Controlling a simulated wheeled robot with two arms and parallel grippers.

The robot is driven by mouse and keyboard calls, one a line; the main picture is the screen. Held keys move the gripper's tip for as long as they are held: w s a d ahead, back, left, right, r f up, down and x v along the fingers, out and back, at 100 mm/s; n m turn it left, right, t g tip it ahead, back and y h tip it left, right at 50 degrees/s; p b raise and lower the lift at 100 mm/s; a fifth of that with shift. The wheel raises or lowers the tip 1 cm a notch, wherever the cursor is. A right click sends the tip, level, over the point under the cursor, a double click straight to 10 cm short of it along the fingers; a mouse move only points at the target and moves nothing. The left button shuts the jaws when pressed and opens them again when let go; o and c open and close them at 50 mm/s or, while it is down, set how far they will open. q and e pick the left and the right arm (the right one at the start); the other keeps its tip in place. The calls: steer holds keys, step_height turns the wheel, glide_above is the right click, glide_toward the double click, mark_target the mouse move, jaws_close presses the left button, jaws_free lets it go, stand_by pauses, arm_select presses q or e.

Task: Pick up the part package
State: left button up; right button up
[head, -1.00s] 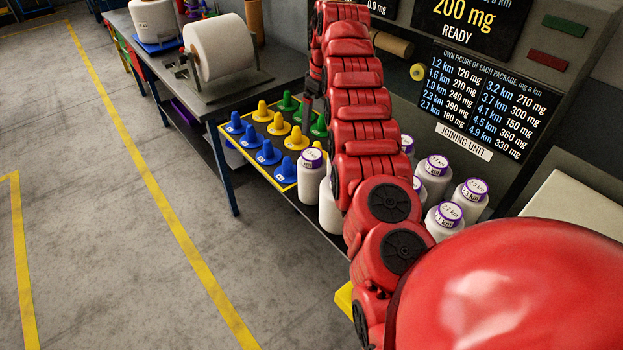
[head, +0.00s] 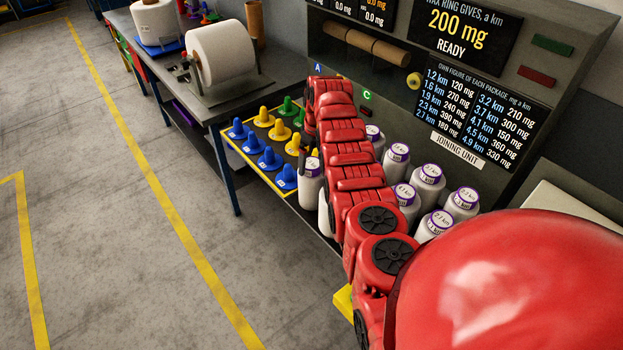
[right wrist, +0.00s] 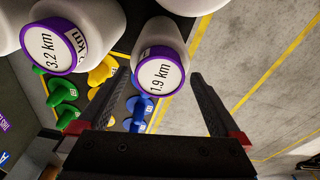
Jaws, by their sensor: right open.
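White packages with purple-rimmed labels stand on the bench. The package marked 1.9 km (right wrist: 160,75) lies between the fingers of my right gripper (right wrist: 158,74) in the right wrist view; I cannot tell whether they touch it. The gripper is open. One package (head: 310,186) stands left of my red arm in the head view, by the cone board. My right gripper (head: 308,138) is small and dark there, just above that package. A package marked 3.2 km (right wrist: 52,45) is beside it in the right wrist view. My left gripper is not in view.
A board with blue, yellow and green cones (head: 237,145) is left of the packages. Several more packages (head: 427,182) stand right of my arm. A display panel (head: 480,110) rises behind. A large white roll (head: 221,52) is farther left. The floor is clear.

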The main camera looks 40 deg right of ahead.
steer(key=shift+f, duration=0.35)
jaws_close()
